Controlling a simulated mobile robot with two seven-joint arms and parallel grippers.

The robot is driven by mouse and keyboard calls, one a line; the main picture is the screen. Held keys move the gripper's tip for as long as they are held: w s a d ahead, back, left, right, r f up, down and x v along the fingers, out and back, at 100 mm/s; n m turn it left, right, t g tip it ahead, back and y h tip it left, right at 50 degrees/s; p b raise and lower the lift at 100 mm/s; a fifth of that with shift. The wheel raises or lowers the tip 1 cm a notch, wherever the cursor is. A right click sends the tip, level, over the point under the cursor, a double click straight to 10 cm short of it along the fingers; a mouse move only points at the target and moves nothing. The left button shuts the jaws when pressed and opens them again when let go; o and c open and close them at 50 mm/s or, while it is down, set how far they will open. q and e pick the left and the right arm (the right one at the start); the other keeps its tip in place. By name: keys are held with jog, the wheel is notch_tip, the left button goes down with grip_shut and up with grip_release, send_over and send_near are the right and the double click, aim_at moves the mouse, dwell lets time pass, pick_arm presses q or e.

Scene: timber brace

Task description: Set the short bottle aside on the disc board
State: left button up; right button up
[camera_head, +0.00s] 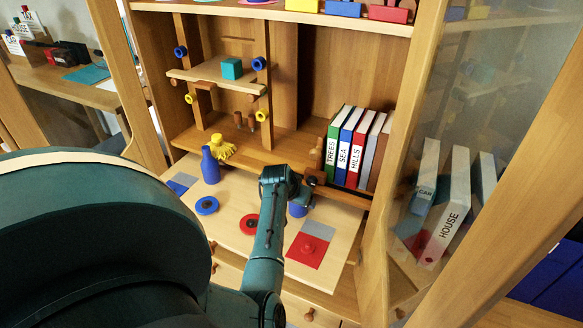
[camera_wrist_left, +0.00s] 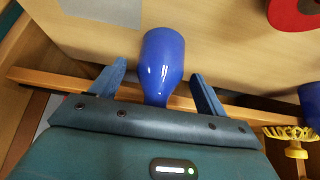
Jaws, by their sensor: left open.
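A short blue bottle (camera_head: 298,209) stands on the pale board (camera_head: 235,200) with coloured discs and squares, partly hidden by my left gripper (camera_head: 297,190) in the head view. In the left wrist view the blue bottle (camera_wrist_left: 163,62) lies between the two spread fingers of the left gripper (camera_wrist_left: 159,72), its narrow neck towards the palm. Gaps show on both sides, so the fingers are not closed on it. A taller blue bottle (camera_head: 209,166) stands at the board's back left. My right gripper is not in view.
A blue disc (camera_head: 207,205), a red disc (camera_head: 249,224) and a red piece (camera_head: 309,247) on a red square lie on the board. A yellow brush-like item (camera_head: 222,147) stands behind. Upright books (camera_head: 350,147) stand on the shelf close behind the gripper.

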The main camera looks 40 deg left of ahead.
pick_arm(q)
jog(key=p+v, duration=0.3)
jog(key=v, duration=0.7)
jog(key=shift+s+r, duration=0.2)
jog(key=shift+r, duration=0.1)
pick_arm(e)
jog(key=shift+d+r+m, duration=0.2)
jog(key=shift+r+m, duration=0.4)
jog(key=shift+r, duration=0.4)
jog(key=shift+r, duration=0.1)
